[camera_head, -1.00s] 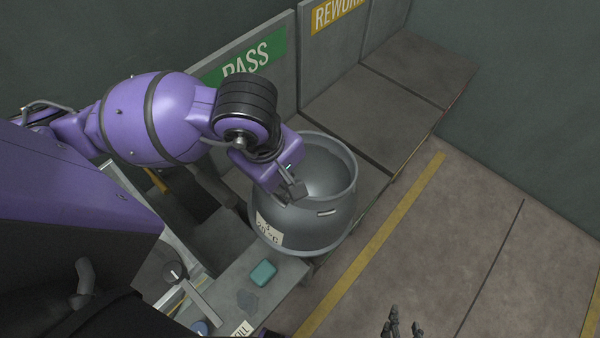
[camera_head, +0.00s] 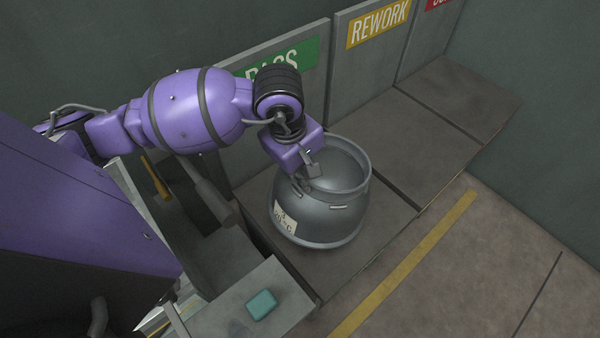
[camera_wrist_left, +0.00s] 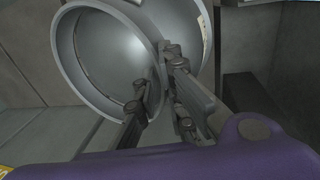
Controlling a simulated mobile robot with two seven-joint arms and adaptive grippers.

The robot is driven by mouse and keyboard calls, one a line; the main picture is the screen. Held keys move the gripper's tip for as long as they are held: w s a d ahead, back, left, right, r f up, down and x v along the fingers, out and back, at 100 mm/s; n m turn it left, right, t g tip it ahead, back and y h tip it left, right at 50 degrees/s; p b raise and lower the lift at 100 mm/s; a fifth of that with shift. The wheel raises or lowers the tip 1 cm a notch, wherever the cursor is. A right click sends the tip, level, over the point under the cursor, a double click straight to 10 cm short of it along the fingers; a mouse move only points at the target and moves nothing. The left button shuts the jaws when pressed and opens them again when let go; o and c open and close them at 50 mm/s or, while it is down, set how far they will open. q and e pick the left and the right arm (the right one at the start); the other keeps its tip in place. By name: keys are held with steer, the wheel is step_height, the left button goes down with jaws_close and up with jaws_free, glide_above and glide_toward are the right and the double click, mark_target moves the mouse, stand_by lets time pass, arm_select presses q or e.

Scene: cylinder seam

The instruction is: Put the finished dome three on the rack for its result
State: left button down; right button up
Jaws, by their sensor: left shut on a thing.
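The dome (camera_head: 325,218) is a round grey metal vessel with an open rim on top, small handles and a pale label (camera_head: 285,217) that reads 3 and a temperature. It stands upright in or just over the rack bay (camera_head: 385,215) under the green PASS sign (camera_head: 285,62). Whether its base touches the shelf I cannot tell. My left gripper (camera_head: 311,172) is shut on the dome's near-left rim. In the left wrist view the dome's rim and hollow inside (camera_wrist_left: 110,50) show, with the gripper fingers (camera_wrist_left: 157,90) on its edge. My right gripper is out of view.
The REWORK sign (camera_head: 378,24) marks the bay to the right, whose shelf (camera_head: 420,150) is empty; a red sign (camera_head: 440,3) is cut off beyond. A grey bench (camera_head: 230,305) with a teal block (camera_head: 261,304) is in front. A yellow floor line (camera_head: 405,262) runs beside the rack.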

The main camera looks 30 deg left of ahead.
arm_select(q)
steer(key=shift+w+a+f, duration=0.15)
steer(key=shift+w+f, duration=0.3)
steer(key=shift+f, duration=1.5)
steer(key=c, duration=2.3)
jaws_free()
steer(key=shift+s+f, duration=0.1)
steer(key=shift+f, duration=0.05)
steer(key=o, duration=0.4)
step_height(320, 180, up, 12)
steer(key=s, duration=0.2)
steer(key=shift+a, duration=0.4)
